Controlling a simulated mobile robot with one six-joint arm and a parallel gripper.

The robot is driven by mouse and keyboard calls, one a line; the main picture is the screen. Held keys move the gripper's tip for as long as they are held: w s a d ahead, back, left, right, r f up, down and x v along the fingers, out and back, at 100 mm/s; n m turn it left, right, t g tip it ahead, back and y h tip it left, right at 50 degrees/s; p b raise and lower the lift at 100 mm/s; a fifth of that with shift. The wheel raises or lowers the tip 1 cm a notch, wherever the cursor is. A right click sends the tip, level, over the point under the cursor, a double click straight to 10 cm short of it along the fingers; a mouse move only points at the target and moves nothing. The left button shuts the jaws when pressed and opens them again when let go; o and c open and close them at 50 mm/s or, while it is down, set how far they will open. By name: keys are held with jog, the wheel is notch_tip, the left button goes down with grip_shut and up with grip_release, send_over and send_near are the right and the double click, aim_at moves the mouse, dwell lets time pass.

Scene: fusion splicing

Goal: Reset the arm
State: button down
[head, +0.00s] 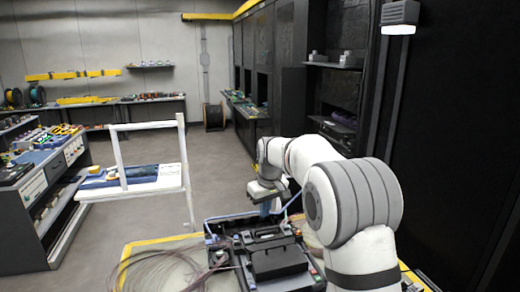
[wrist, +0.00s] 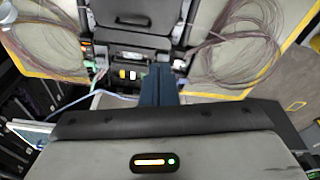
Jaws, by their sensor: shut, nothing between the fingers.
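My gripper (head: 268,208) hangs at the end of my bent arm, above the far edge of the black splicing machine in the head view. In the wrist view my gripper (wrist: 158,70) shows dark blue fingers pressed together with nothing between them. The black splicing machine (head: 278,258) stands on the work surface below and in front of my arm. It also shows in the wrist view (wrist: 135,18), beyond the fingertips, with small coloured parts beside it. Whether the fingertips touch anything cannot be told.
Loose coils of thin fibre (head: 160,272) lie left of the machine, on a surface edged in yellow tape. A pale blue cable (head: 290,200) runs close by my gripper. A white-framed cart (head: 130,185) and a cluttered workbench (head: 45,190) stand left. Dark cabinets line the right.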

jog(key=s+d+r+m, duration=0.1)
jog(key=s+d+r, duration=0.15)
jog(key=s, duration=0.25)
jog(key=s+d+r+m, duration=0.1)
jog(key=s+d, duration=0.2)
jog(key=s, duration=0.2)
jog(key=s+d+f+m+b, duration=0.1)
jog(key=s+d, duration=0.3)
jog(key=s, duration=0.9)
jog(key=s+d+f+m+t+h+b, duration=0.1)
jog(key=s+d+f+m, duration=0.2)
jog(key=s, duration=1.1)
jog(key=shift+d+f, duration=0.55)
jog(key=shift+f, duration=0.3)
dwell(3.4)
